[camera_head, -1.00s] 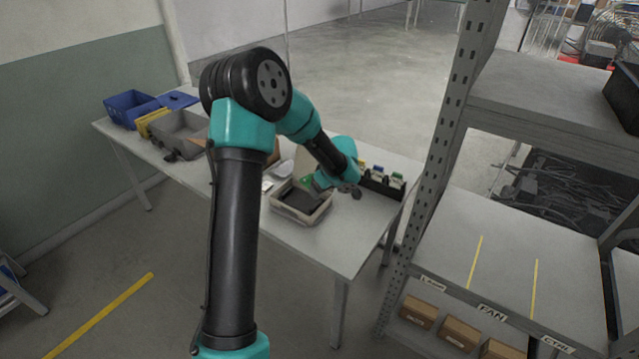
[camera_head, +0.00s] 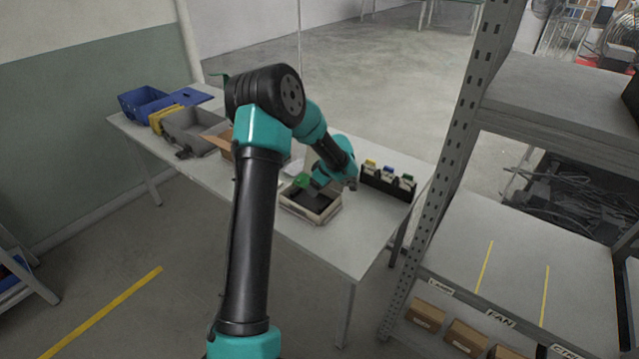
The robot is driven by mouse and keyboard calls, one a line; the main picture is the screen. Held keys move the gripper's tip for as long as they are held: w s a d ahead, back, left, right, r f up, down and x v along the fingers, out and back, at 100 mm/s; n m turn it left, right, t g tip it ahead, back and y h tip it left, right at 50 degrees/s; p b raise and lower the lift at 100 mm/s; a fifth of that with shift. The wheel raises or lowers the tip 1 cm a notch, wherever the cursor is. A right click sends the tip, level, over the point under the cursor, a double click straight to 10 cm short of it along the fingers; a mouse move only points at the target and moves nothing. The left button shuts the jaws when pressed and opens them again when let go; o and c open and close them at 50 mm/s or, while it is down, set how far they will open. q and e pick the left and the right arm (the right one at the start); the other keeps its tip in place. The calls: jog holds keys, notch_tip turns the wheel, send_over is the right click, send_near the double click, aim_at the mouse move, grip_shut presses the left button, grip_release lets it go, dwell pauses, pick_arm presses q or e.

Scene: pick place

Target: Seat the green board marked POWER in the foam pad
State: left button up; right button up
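A small open tray box (camera_head: 325,217) on the table holds a dark pad (camera_head: 313,201), which looks like the foam. A small bright green piece (camera_head: 302,180) shows at the tray's back left, beside my wrist. It may be the green board; no POWER marking can be read. My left gripper (camera_head: 312,184) is over the back of the tray, close to the green piece. Its fingers are small and mostly hidden by the wrist, so I cannot tell whether it holds the piece. My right gripper is not in view.
A black rack (camera_head: 387,187) with yellow, blue and green-topped items stands right of the tray. A blue bin (camera_head: 142,102), a grey bin (camera_head: 192,127) and an open cardboard box (camera_head: 222,143) stand left. A metal shelf (camera_head: 520,215) rises at right. The table's front right is clear.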

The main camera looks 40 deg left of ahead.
pick_arm(q)
send_over(317, 206)
jog(key=d, duration=0.1)
jog(key=shift+w+f, duration=0.1)
jog(key=shift+f, duration=2.75)
jog(key=shift+d+f, duration=0.15)
jog(key=shift+f, duration=0.65)
jog(key=o, duration=0.9)
jog(key=shift+c, duration=1.4)
jog(key=shift+w+r, duration=0.1)
jog(key=shift+r, duration=3.4)
